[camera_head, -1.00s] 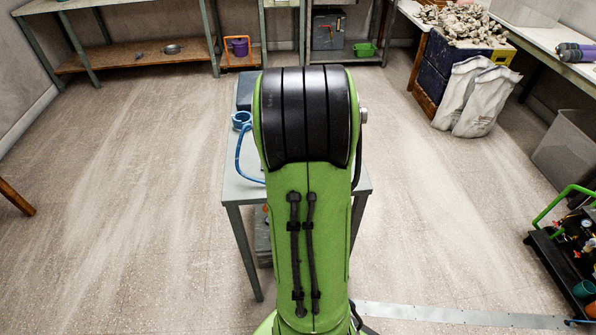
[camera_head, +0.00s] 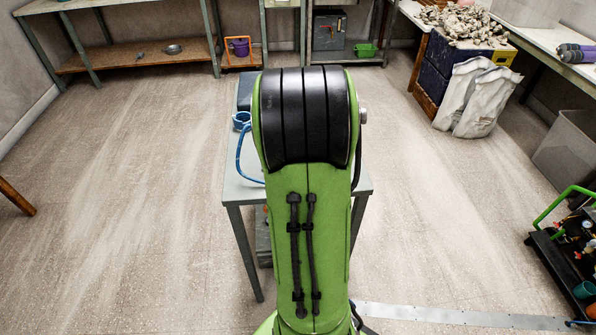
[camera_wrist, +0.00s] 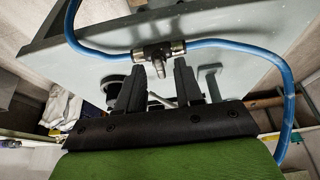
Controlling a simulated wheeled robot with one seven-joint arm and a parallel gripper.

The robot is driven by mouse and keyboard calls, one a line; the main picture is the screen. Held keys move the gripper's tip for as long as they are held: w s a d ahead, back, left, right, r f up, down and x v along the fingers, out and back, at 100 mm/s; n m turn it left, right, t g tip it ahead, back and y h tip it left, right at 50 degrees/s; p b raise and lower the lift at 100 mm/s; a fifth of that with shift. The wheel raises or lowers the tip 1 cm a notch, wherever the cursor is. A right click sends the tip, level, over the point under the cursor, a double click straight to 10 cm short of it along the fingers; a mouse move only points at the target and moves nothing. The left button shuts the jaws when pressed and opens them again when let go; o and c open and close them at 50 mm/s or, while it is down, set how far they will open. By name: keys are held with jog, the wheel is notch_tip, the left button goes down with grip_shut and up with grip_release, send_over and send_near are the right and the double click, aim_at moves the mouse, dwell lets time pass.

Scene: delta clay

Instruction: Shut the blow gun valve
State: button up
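In the wrist view, a dark metal valve body (camera_wrist: 158,51) sits in line with a blue hose (camera_wrist: 225,44) that runs out on both sides. A short stub points from the valve toward my gripper. My gripper (camera_wrist: 158,69) is open, its two dark fingers pointing at the valve with a gap between them. A thin pale rod shows between the fingers; I cannot tell whether it is the valve's lever. I cannot tell whether the fingertips touch the valve. In the head view my green arm hides the valve and the gripper; part of the blue hose (camera_head: 239,160) shows at its left.
The grey work table (camera_head: 236,190) stands under my arm, with a blue round item (camera_head: 241,119) at its left edge. A grey bracket (camera_wrist: 212,82) is right of my fingers in the wrist view. Open floor lies left and right; a green-handled cart (camera_head: 570,245) is at right.

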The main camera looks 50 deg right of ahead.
jog(key=p+v, duration=0.5)
jog(key=v, duration=1)
jog(key=shift+r, duration=0.4)
